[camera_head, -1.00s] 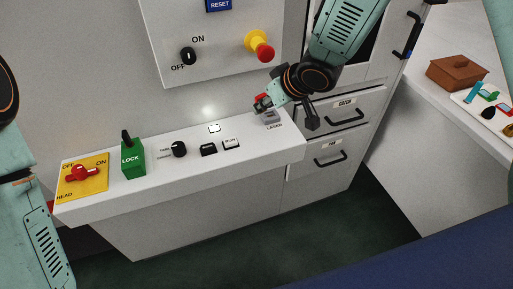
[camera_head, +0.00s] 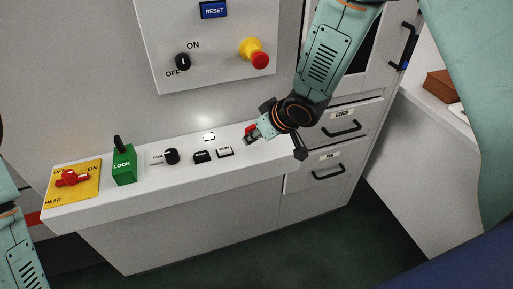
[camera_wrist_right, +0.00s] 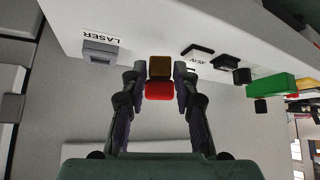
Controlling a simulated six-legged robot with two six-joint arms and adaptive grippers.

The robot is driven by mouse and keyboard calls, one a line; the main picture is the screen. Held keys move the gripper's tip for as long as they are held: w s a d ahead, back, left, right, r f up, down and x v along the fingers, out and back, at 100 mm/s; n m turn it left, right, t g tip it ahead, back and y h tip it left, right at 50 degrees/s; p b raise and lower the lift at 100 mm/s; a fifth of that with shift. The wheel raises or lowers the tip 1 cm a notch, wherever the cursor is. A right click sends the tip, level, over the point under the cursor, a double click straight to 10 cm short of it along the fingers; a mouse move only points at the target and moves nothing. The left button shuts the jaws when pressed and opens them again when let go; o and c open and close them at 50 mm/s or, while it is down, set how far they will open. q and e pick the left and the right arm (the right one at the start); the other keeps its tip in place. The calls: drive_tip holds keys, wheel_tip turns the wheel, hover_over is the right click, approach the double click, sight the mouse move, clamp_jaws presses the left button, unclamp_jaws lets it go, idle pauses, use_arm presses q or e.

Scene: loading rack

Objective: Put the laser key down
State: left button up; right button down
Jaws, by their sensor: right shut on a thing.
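The laser key (camera_wrist_right: 159,91) has a red grip and a brownish-gold part. My right gripper (camera_wrist_right: 160,82) is shut on it, with one finger on each side. In the head view the key's red part (camera_head: 250,129) shows at the tips of my right gripper (camera_head: 252,135), close over the white console's right part. The grey laser socket (camera_wrist_right: 100,50), beside its LASER label, is apart from the key in the wrist view. In the head view my right gripper and arm hide the socket. My left gripper is out of view.
Left of the key on the console (camera_head: 115,198) are the RUN button (camera_head: 224,152), a black button (camera_head: 202,157), a black knob (camera_head: 171,156), the green LOCK lever (camera_head: 123,165) and a red HEAD switch (camera_head: 72,178). An emergency button (camera_head: 259,60) is on the panel above.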

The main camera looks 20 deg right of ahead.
drive_tip(key=f, duration=0.1)
drive_tip(key=s+f, duration=0.1)
drive_tip(key=f, duration=0.1)
drive_tip(key=shift+d+b, duration=0.15)
drive_tip(key=shift+b, duration=0.2)
drive_tip(key=shift+w+f, duration=0.2)
drive_tip(key=shift+w, duration=0.15)
drive_tip(key=c, duration=1.3)
unclamp_jaws()
drive_tip(key=shift+o, duration=1.4)
drive_tip(key=shift+s+r, duration=0.2)
drive_tip(key=shift+s, duration=0.1)
drive_tip(key=shift+w+f, duration=0.1)
drive_tip(key=shift+w, duration=0.05)
drive_tip(key=shift+r, duration=0.3)
drive_tip(key=v, duration=1.1)
drive_tip(key=s+f+m+g+h, duration=0.1)
drive_tip(key=s+f+m+g, duration=0.25)
drive_tip(key=s+f, duration=1.2)
drive_tip(key=s+d+f+m+g+h, duration=0.1)
drive_tip(key=s+f+g, duration=0.1)
drive_tip(key=s+f, duration=0.2)
drive_tip(key=s+d+f+g+h, duration=0.1)
drive_tip(key=s+f, duration=0.4)
drive_tip(key=s, duration=0.6)
drive_tip(key=shift+s+d+m+g, duration=0.2)
drive_tip(key=shift+d+m+g, duration=0.1)
drive_tip(key=shift+m+g, duration=0.05)
